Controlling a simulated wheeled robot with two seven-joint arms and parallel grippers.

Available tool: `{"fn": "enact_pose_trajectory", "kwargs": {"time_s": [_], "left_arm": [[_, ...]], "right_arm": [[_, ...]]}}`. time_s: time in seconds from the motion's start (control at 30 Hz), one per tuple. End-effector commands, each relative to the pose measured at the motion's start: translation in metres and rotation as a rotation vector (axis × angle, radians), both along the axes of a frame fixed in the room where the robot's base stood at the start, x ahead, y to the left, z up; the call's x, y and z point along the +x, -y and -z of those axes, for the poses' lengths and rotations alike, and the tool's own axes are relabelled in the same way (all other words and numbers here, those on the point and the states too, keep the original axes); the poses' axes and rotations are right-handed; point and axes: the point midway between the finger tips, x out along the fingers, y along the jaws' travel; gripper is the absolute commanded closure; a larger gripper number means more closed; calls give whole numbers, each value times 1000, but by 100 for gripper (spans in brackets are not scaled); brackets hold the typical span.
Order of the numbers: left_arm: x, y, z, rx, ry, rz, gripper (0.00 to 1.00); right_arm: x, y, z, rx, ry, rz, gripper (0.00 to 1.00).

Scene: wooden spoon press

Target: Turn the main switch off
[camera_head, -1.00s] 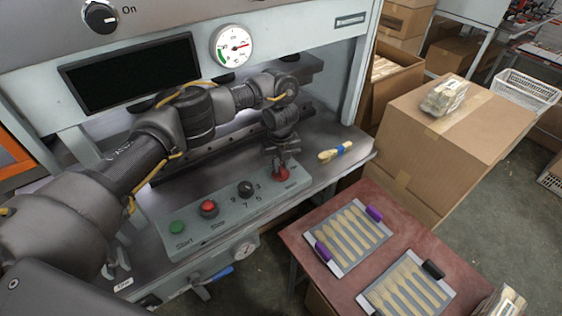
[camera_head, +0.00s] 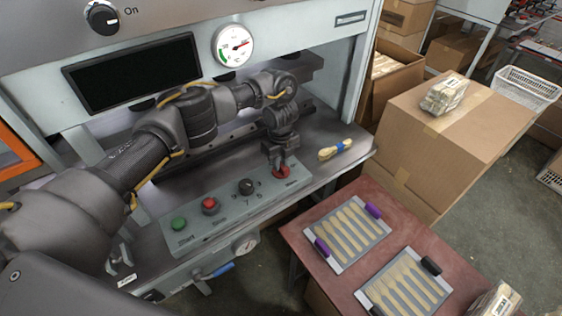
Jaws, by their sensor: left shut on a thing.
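The main switch (camera_head: 282,173) is a red rotary knob at the right end of the grey control panel (camera_head: 222,228). My left gripper (camera_head: 279,166) reaches down onto it from above and is shut on it. The fingers hide part of the knob, so its exact setting cannot be read. The label beside the knob is too small to read clearly. My right gripper is not in view.
Left of the switch, the panel has a black dial (camera_head: 246,186), a red button (camera_head: 210,205) and a green button (camera_head: 179,223). A tied wooden bundle (camera_head: 335,149) lies to the right. A red table (camera_head: 300,229) with spoon trays stands in front.

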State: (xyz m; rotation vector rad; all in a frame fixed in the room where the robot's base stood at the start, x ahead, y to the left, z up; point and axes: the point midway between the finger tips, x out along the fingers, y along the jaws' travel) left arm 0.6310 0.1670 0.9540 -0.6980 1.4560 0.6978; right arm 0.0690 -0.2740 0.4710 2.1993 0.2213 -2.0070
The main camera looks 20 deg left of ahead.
Motion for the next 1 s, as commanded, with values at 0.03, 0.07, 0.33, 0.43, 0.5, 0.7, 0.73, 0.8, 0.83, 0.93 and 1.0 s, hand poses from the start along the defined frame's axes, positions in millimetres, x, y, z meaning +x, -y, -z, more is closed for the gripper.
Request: {"fn": "enact_pose_trajectory", "kwargs": {"time_s": [0.03, 0.07, 0.33, 0.43, 0.5, 0.7, 0.73, 0.8, 0.83, 0.93, 1.0], "left_arm": [[1, 0, -1, 0, 2, -3, 100], [1, 0, -1, 0, 1, -3, 79], [0, 0, 0, 0, 0, 0, 60], [0, 0, 0, 0, 0, 0, 60], [0, 0, -2, 1, 1, 1, 60], [2, 0, -28, 2, 5, 5, 60], [1, -1, -34, 3, 5, 3, 60], [2, 0, -47, 2, 7, 4, 60], [1, -1, -53, 3, 6, 5, 60], [1, 0, -71, 1, 6, 3, 60], [1, -1, -83, 2, 4, 2, 60]], "right_arm": [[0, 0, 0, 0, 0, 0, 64], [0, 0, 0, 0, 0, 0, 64], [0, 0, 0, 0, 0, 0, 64], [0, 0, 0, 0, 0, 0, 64], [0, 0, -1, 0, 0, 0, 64], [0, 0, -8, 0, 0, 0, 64], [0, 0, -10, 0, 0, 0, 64], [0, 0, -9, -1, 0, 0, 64], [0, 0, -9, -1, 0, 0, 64], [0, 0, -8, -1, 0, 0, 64], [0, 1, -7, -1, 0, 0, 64]]}}
